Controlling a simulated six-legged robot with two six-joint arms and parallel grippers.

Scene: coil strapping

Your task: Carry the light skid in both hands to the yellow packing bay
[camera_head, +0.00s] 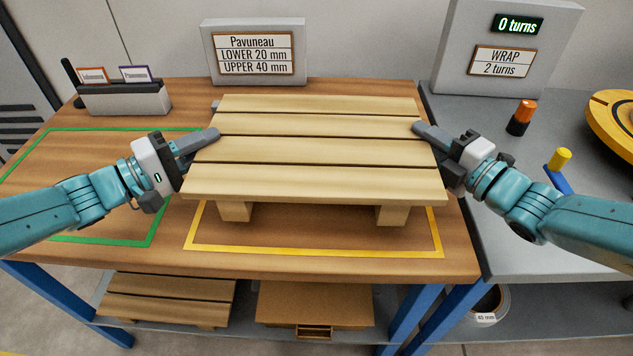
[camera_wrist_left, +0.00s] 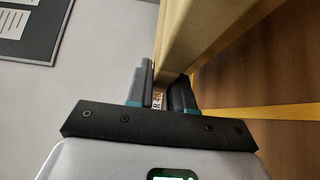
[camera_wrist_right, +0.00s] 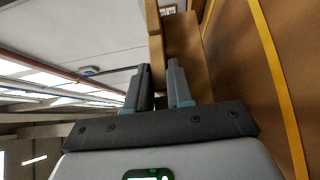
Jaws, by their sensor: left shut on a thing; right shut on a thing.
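The light skid (camera_head: 316,152), a pale slatted wooden pallet with blocks under it, is held level above the table in the head view. The yellow packing bay (camera_head: 318,250) is a yellow outline on the table beneath it; the skid hides its far part. My left gripper (camera_head: 208,140) is shut on the skid's left edge, and the skid's edge shows at its fingers in the left wrist view (camera_wrist_left: 185,45). My right gripper (camera_head: 423,132) is shut on the right edge, with the wood between its fingers in the right wrist view (camera_wrist_right: 155,45).
A green outlined bay (camera_head: 75,240) lies empty at left. A card holder (camera_head: 124,98) and a Pavuneau sign (camera_head: 255,52) stand behind. At right are a grey bench with a wrap display (camera_head: 500,60), an orange-black object (camera_head: 522,118) and a yellow-knobbed crank (camera_head: 560,160). Another skid (camera_head: 165,297) lies below.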

